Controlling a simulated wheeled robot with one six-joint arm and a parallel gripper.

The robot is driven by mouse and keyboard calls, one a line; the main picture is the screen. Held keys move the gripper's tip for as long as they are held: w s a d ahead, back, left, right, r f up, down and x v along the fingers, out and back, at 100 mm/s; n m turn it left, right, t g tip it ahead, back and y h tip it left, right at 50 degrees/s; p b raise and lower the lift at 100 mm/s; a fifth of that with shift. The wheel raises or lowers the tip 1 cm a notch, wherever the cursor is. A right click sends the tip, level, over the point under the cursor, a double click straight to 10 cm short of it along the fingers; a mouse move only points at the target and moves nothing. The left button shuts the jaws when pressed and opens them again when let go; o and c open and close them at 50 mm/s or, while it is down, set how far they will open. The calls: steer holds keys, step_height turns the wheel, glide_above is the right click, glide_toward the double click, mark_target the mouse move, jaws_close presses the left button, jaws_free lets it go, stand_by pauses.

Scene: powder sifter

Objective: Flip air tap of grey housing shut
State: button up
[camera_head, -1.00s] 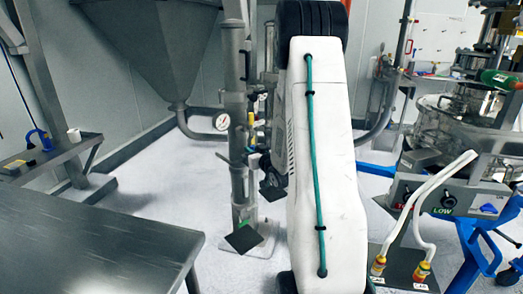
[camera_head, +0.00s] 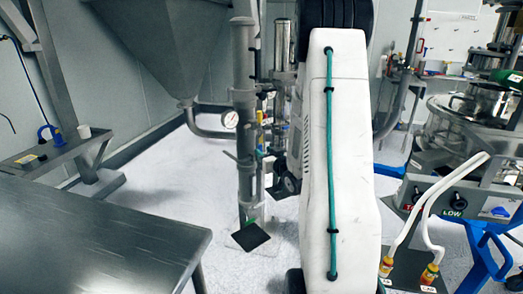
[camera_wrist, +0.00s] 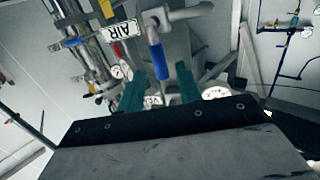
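In the wrist view a tap with a blue handle (camera_wrist: 160,60) hangs from a short grey pipe (camera_wrist: 187,12). The handle points down in the picture, across the pipe. A white AIR label (camera_wrist: 120,30) is just left of it. In the head view my white arm hides the gripper and this tap.
Pipes and fittings (camera_wrist: 90,50) crowd the left. In the head view a steel table (camera_head: 95,235) is at lower left, a hopper (camera_head: 165,45) behind, and a grey box with dials (camera_head: 455,200) at right.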

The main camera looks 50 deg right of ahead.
steer(key=v, duration=0.3)
steer(key=shift+s+a, duration=0.1)
steer(key=shift+s, duration=0.25)
steer(key=s+d+f+m+g, duration=0.1)
steer(key=s+f+g, duration=0.3)
steer(key=f+g, duration=0.3)
steer(key=s+a+f+g+y, duration=0.1)
steer(key=s+a+g+y, duration=0.1)
steer(key=s+a+g, duration=0.2)
steer(key=s+a+r+n+g+y, duration=0.1)
steer(key=s+a+r, duration=0.4)
steer(key=a, duration=0.6)
steer(key=s+a+r+n+g+y, duration=0.1)
steer(key=s+a+r, duration=0.3)
steer(key=a+r, duration=0.4)
steer(key=s+a+r+n+g+y, duration=0.2)
steer(key=s+a+r, duration=0.3)
steer(key=a, duration=0.9)
step_height(320, 180, up, 3)
steer(key=shift+s+f+n, duration=0.2)
steer(key=shift+s+n, duration=0.15)
steer(key=shift+n, duration=0.25)
steer(key=shift+a, duration=0.1)
